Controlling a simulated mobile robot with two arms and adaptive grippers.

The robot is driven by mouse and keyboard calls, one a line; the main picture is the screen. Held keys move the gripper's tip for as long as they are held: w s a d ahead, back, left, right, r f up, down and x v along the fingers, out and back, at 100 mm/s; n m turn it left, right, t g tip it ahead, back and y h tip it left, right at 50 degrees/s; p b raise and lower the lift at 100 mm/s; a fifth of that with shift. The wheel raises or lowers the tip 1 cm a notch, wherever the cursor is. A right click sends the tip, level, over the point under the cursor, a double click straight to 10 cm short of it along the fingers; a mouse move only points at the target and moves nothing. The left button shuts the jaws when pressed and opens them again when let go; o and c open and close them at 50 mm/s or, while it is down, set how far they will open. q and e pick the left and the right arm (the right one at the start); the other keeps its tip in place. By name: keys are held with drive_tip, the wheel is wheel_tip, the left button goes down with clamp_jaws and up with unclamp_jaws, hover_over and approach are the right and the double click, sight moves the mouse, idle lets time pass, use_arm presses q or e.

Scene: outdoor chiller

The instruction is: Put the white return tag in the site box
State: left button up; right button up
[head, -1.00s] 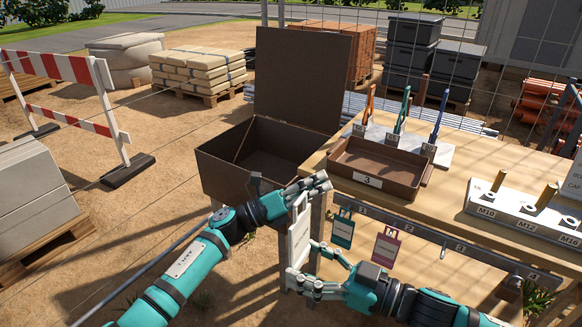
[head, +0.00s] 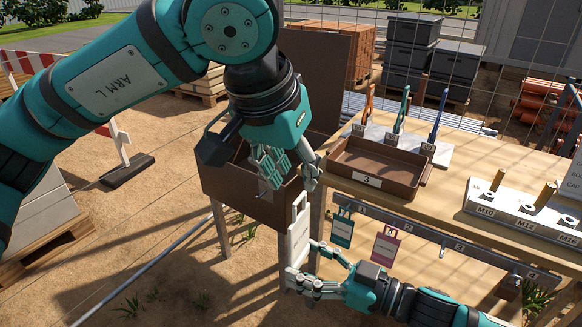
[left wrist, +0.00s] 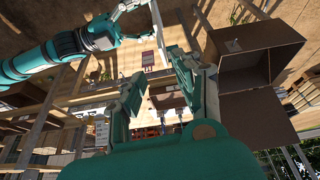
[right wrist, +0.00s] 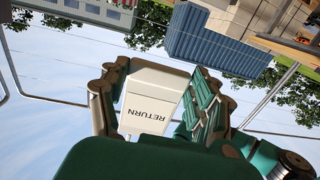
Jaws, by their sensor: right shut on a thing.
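The white return tag (head: 299,232) is upright in front of the bench's left end. My right gripper (head: 308,270) is shut on its lower part; the right wrist view shows the tag (right wrist: 152,97) between the fingers, reading RETURN. The brown site box (head: 250,200) stands left of the bench with its lid (head: 322,75) up. My left gripper (head: 288,178) is in front of the box's right side, just above the tag. Its fingers are apart and empty in the left wrist view (left wrist: 160,90). My left arm hides part of the box opening, which also shows in the left wrist view (left wrist: 245,65).
A teal tag (head: 342,228) and a purple tag (head: 386,246) hang from the numbered rail (head: 455,247) on the bench front. A brown tray (head: 376,182) marked 3 and upright coloured tools stand on the bench. A striped barrier stands at left.

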sight(304, 209)
use_arm(q)
drive_tip(key=shift+w+a+f, duration=0.1)
drive_tip(key=shift+f, duration=0.1)
drive_tip(key=x, duration=1.1)
drive_tip(key=shift+w+f, duration=0.15)
clamp_jaws()
use_arm(e)
drive_tip(key=o, duration=1.8)
